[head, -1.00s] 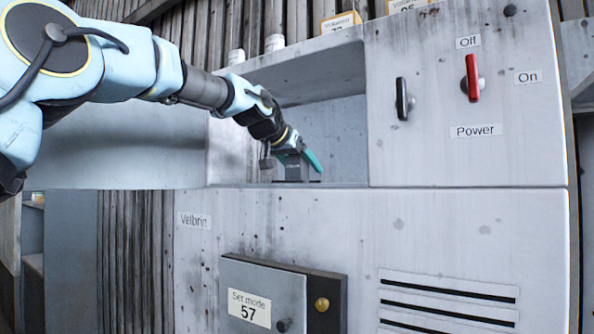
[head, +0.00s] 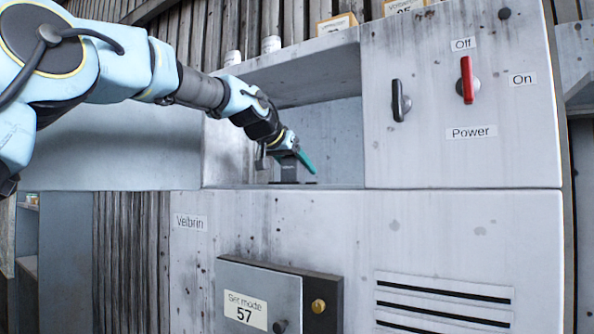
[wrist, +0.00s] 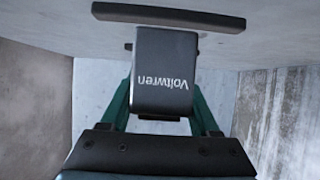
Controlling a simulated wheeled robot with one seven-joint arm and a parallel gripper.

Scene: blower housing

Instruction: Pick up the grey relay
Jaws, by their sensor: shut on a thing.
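The grey relay (wrist: 165,72) is a dark grey block with the word "Voltwren" on its face. In the wrist view it sits between the two green fingers of my gripper (wrist: 163,112), which is shut on it. In the head view my gripper (head: 298,158) reaches into the open recess of the housing, and the relay (head: 288,172) shows small and dark below it, at the recess floor. A dark bar (wrist: 168,16) lies just beyond the relay in the wrist view; I cannot tell whether they are joined.
A panel with a black knob (head: 400,100) and a red power switch (head: 466,80) stands to the right. Below is a "Set mode 57" box (head: 262,290).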

